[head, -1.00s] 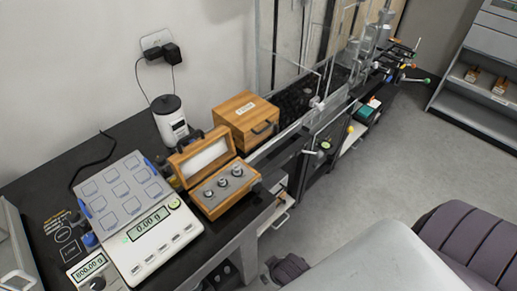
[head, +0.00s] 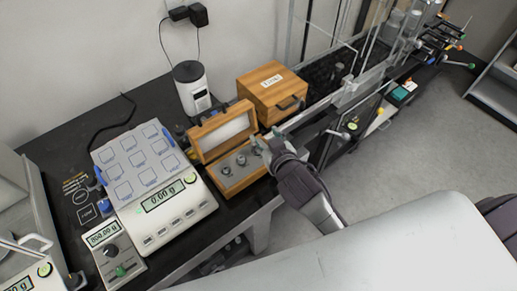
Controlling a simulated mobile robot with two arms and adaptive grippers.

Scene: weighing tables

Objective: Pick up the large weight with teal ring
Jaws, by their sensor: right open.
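An open wooden weight box (head: 240,182) stands on the black table, its padded lid raised at the back. Metal weights sit in its tray: one at the left (head: 226,170) and one in the middle (head: 241,159). A third, at the right end, is mostly hidden by my right gripper. I cannot make out ring colours at this size, so I cannot tell which weight has the teal ring. My right gripper (head: 266,142) is open at the box's right end, close to the hidden weight. I cannot tell whether it touches anything. My left gripper is out of view.
A closed wooden box (head: 271,92) and a white canister (head: 192,88) stand behind. Clear panels and a rail (head: 330,105) lie to the right.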

